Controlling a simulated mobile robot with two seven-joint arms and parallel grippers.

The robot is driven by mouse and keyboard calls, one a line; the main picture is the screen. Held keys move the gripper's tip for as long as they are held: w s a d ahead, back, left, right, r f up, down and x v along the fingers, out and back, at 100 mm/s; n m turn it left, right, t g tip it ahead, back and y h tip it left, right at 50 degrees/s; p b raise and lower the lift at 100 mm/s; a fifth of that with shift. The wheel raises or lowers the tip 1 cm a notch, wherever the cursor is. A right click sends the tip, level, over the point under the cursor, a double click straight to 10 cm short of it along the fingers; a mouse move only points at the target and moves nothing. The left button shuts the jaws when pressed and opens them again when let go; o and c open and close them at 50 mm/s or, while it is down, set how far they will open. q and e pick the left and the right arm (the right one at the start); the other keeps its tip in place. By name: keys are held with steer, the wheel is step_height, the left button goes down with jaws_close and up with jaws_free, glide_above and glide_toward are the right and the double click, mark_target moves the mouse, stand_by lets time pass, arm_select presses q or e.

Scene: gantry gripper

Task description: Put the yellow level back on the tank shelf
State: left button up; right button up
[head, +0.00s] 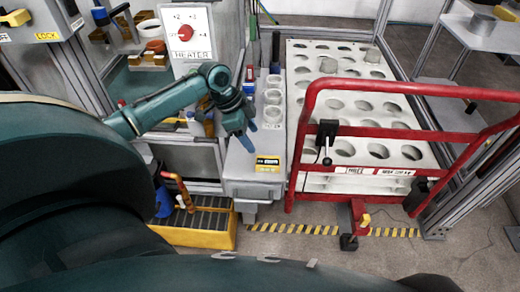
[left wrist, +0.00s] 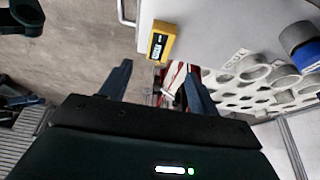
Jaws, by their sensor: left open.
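The yellow level (head: 267,163), a small block with a dark label, lies on the front end of a light grey ledge (head: 240,165). My left gripper (head: 248,139) is open and empty just behind and to the left of the level in the head view, apart from it. In the left wrist view the open fingers (left wrist: 158,75) point toward the level (left wrist: 161,41), which lies beyond the fingertips near the ledge edge. I cannot tell for certain which surface is the tank shelf. My right gripper is not in view.
Several round cups (head: 273,97) stand along the ledge behind the level. A red rail gate (head: 300,145) and a white perforated rack (head: 345,110) lie to the right. A heater panel (head: 187,32) is at back left, and a yellow-edged grating (head: 195,228) is below.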

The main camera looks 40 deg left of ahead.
arm_select(q)
steer(key=s+d+f+n+t, duration=0.1)
steer(key=s+d+f, duration=0.3)
steer(key=d+f, duration=0.5)
steer(key=s+d+n+t+h, duration=0.2)
steer(key=s+d+n+t, duration=0.3)
steer(key=s+d, duration=0.5)
steer(key=s+d+r+n+t+y, duration=0.1)
steer(key=s+d+r+n+t, duration=0.1)
steer(key=d+r+n+t, duration=0.1)
steer(key=shift+d+r, duration=0.2)
steer(key=shift+r, duration=0.6)
